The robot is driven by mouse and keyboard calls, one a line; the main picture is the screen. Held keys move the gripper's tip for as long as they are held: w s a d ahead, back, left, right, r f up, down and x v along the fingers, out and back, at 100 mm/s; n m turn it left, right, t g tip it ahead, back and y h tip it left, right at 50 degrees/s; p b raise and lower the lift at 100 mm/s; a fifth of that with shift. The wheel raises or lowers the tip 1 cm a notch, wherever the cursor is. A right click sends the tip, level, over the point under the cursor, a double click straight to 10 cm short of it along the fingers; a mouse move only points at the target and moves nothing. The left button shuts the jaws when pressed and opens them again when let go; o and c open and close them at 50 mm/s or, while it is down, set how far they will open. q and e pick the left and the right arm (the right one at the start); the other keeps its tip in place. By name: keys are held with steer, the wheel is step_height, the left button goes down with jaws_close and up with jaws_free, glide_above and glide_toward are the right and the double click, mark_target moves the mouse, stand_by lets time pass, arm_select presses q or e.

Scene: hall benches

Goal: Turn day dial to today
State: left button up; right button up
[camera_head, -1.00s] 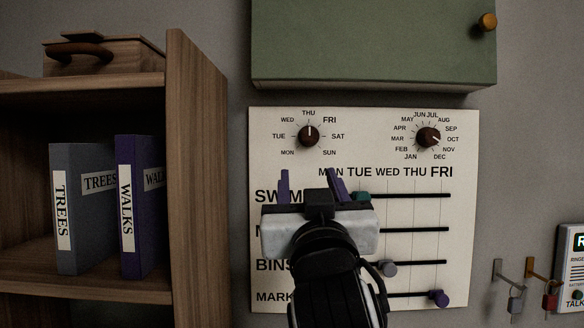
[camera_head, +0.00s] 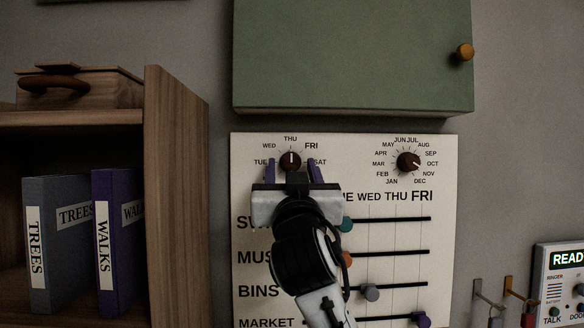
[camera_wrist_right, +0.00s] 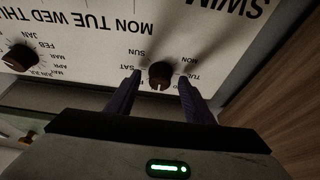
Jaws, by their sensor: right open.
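The day dial (camera_head: 290,161) is a dark brown round knob at the upper left of the white wall board (camera_head: 440,220). In the right wrist view the dial (camera_wrist_right: 161,75) sits between the fingertips with gaps at both sides. The fingers and palm hide some lower day labels in the head view. My left gripper is not in view.
A similar month dial (camera_head: 408,162) is at the board's upper right. Slider rows with coloured knobs (camera_head: 371,293) lie below. A green cabinet (camera_head: 350,55) overhangs the board. A wooden shelf (camera_head: 175,200) with binders stands left; hooks and an intercom (camera_head: 562,285) are right.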

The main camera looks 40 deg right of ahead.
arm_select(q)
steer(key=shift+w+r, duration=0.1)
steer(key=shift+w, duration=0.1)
arm_select(e)
steer(key=shift+c, duration=0.5)
steer(key=c, duration=0.9)
steer(key=shift+w+a+f+m+g+h+b, duration=0.1)
steer(key=shift+m+g+h+b, duration=0.15)
steer(key=shift+m+b, duration=0.4)
steer(key=shift+a+f+m+g+h+b, duration=0.15)
steer(key=shift+m+h+b, duration=0.25)
steer(key=shift+m, duration=0.45)
steer(key=shift+c, duration=0.2)
steer(key=m+g+h+b, duration=0.1)
steer(key=m+b, duration=0.1)
steer(key=m, duration=0.1)
steer(key=shift+a+r, duration=0.1)
steer(key=m+g, duration=0.1)
steer(key=m+h, duration=0.1)
steer(key=m, duration=0.1)
steer(key=shift+w+r+m+g+b, duration=0.15)
steer(key=shift+m+g+b, duration=0.15)
steer(key=shift+g+b, duration=0.1)
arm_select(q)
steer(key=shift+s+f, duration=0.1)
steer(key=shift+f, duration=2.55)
arm_select(e)
steer(key=shift+a+r+m+g+h, duration=0.15)
steer(key=shift+m+g+h, duration=0.35)
steer(key=shift+m, duration=0.9)
